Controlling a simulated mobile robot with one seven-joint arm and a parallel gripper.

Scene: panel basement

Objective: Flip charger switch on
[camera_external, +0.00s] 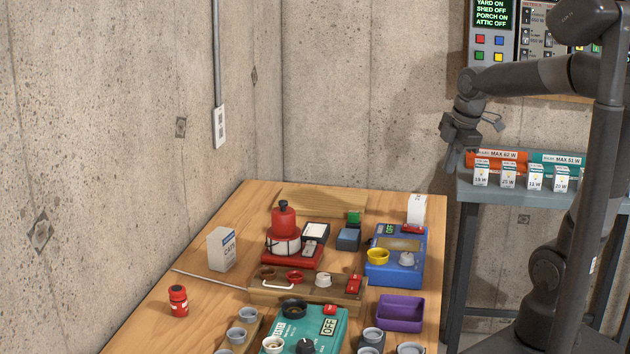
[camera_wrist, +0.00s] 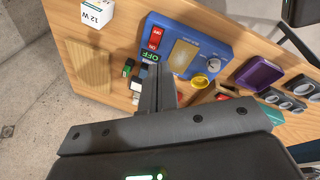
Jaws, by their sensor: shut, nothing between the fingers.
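A blue device (camera_external: 396,272) stands at the right back of the wooden table, likely the charger; no name on it is readable. It has a red switch (camera_external: 413,229), a green OFF display (camera_external: 389,229), a tan pad, a yellow ring and a grey knob. In the wrist view, the blue device (camera_wrist: 218,48) shows its red switch (camera_wrist: 155,38) beside the OFF display (camera_wrist: 149,57). My gripper (camera_external: 452,160) is shut and empty, high above and behind the table's right back corner. Its fingers (camera_wrist: 160,75) overlap the view of the device's edge, apart from it.
A white 12 W box (camera_wrist: 97,12) stands close behind the device. A teal tester (camera_external: 312,330) with another OFF display and red switch is nearer the front. A purple tray (camera_external: 400,311), red kettle-like device (camera_external: 285,235) and wooden block (camera_external: 306,291) crowd the table. A grey shelf (camera_external: 515,190) stands right.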

